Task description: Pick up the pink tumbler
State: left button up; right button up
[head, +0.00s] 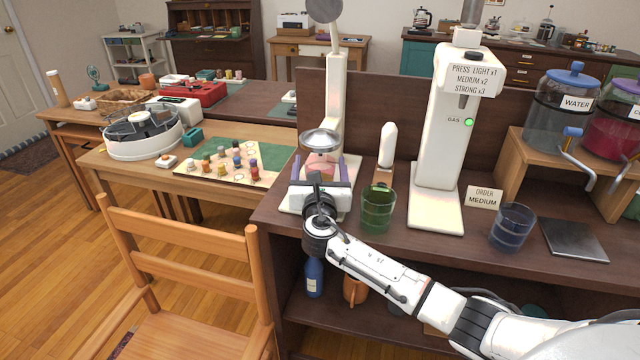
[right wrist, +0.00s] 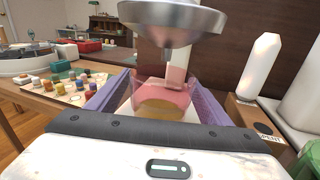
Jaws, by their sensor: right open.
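The pink tumbler (head: 320,172) is a clear pink cup under the round metal head of a white stand in the head view. In the right wrist view the pink tumbler (right wrist: 163,98) stands upright with a yellowish-brown layer low in it. My right gripper (head: 318,166) is open, its two purple fingers on either side of the tumbler. In the right wrist view the right gripper's fingers (right wrist: 162,92) flank the cup; whether either touches it is unclear. The gripper body hides the tumbler's base. My left gripper is not in view.
The metal head (right wrist: 172,18) hangs close above the tumbler. A green tumbler (head: 378,211) and a blue tumbler (head: 511,228) stand to the right on the dark counter. A white gas dispenser (head: 438,140) stands behind them. A wooden chair (head: 185,265) is at front left.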

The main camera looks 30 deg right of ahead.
jog(key=shift+w+d, duration=0.2)
jog(key=shift+w, duration=0.1)
jog(key=shift+c, duration=0.3)
jog(key=c, duration=1.1)
jog(key=shift+c, duration=0.7)
jog(key=shift+r, duration=0.15)
